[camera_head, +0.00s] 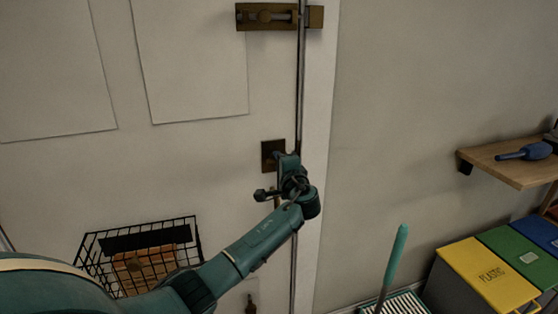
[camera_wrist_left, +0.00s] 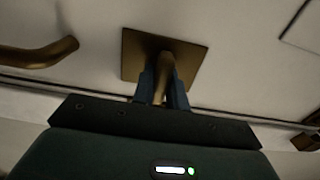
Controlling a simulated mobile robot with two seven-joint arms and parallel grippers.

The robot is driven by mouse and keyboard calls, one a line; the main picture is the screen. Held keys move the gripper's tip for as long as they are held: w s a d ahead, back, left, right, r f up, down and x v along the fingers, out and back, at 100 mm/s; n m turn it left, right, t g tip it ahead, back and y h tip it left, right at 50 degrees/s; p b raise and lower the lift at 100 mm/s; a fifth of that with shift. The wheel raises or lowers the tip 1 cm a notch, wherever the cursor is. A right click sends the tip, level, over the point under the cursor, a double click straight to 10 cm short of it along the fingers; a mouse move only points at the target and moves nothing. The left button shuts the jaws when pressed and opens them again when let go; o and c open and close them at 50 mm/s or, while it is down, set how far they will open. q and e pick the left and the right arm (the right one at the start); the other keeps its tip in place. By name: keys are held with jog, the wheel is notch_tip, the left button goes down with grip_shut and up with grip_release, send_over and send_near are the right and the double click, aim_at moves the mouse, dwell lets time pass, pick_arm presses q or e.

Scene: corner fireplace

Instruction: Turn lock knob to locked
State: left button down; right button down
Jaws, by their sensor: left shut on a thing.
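The lock knob (camera_wrist_left: 164,72) is a small brass thumb piece on a square brass plate (camera_wrist_left: 140,55). The same dark plate (camera_head: 269,152) is on the white door near its right edge in the head view, where my arm hides the knob. My left gripper (camera_wrist_left: 163,88) is shut on the knob, one finger on each side, pointing at the door. In the head view my left gripper (camera_head: 283,160) reaches the plate from below right. My right gripper is in neither view.
A brass lever handle (camera_wrist_left: 38,55) is beside the plate in the wrist view. A slide bolt (camera_head: 268,16) is higher on the door. A wire basket (camera_head: 98,245) hangs low left. A shelf (camera_head: 515,170) and bins (camera_head: 488,272) stand right.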

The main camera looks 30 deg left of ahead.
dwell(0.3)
pick_arm(q)
jog(key=c, duration=1.4)
grip_release()
jog(key=b+v, duration=0.2)
jog(key=v, duration=1.1)
jog(key=shift+s+f, duration=0.1)
jog(key=s+d+f+m+h, duration=0.1)
jog(key=s+d+f+h, duration=0.15)
jog(key=f, duration=0.45)
jog(key=s+d+f+h, duration=0.2)
jog(key=s+f+h, duration=0.15)
jog(key=f, duration=0.35)
jog(key=s+d+f+m+h, duration=0.1)
jog(key=s+d+f+h, duration=0.15)
jog(key=f, duration=0.45)
jog(key=s+d+f+n+h, duration=0.3)
jog(key=s+d+f+h, duration=0.1)
jog(key=s, duration=0.5)
jog(key=s+d+f+n+g+h, duration=0.1)
jog(key=s+d+f+n+h, duration=0.3)
jog(key=s, duration=0.6)
jog(key=shift+d, duration=0.25)
